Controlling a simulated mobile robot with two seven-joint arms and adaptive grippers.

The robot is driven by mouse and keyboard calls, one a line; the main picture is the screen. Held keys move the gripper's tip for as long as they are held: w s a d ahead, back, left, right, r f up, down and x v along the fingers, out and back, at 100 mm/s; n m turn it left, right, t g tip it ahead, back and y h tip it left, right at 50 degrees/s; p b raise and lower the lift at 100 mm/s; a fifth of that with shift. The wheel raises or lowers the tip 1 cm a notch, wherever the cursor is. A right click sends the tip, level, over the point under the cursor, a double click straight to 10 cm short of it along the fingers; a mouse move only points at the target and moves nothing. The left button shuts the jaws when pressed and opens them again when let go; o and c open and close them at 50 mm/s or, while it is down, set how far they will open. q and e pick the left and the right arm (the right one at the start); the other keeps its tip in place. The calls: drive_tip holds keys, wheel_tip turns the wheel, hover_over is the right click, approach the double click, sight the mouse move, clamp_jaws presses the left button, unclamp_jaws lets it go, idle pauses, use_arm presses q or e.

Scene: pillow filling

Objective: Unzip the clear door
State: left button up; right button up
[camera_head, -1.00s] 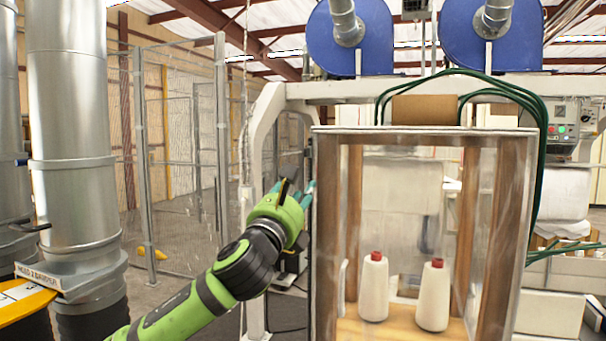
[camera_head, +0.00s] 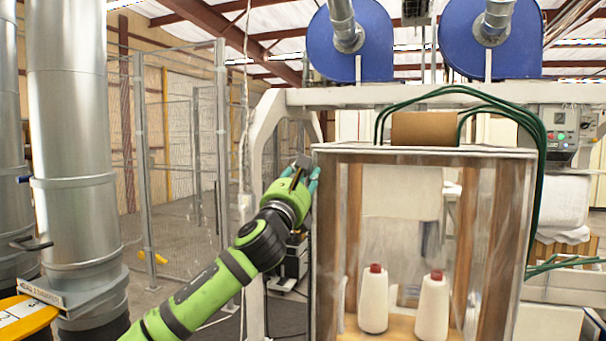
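The clear door (camera_head: 405,230) is a transparent sheet on the front of a wood-framed cabinet right of centre. Two white thread cones with red tops, a left one (camera_head: 373,302) and a right one (camera_head: 432,308), show through it. I cannot make out a zipper pull. My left gripper (camera_head: 307,172), with teal fingertips, is at the cabinet's upper left front corner, on a green arm from the lower left. Its fingers point up and to the right. I cannot tell whether they touch the door edge or hold anything. My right gripper is not in view.
Green hoses (camera_head: 450,90) arch over the cabinet and down its right side. A brown box (camera_head: 422,128) sits on top. A white machine frame (camera_head: 262,125) stands behind on the left. Large silver ducts (camera_head: 70,170) stand at far left, with wire fencing (camera_head: 180,150) behind.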

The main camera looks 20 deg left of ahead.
use_arm(q)
drive_tip(key=shift+c, duration=0.4)
clamp_jaws()
drive_tip(key=shift+f, duration=0.1)
use_arm(e)
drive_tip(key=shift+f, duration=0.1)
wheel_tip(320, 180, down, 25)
drive_tip(key=b, duration=2.5)
use_arm(q)
wheel_tip(320, 180, down, 53)
drive_tip(key=b, duration=0.9)
drive_tip(key=shift+d, duration=0.15)
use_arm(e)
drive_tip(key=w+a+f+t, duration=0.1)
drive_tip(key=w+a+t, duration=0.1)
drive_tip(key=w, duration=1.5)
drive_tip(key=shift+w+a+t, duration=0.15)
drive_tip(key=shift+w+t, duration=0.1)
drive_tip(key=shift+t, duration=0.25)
use_arm(q)
drive_tip(key=shift+f, duration=0.1)
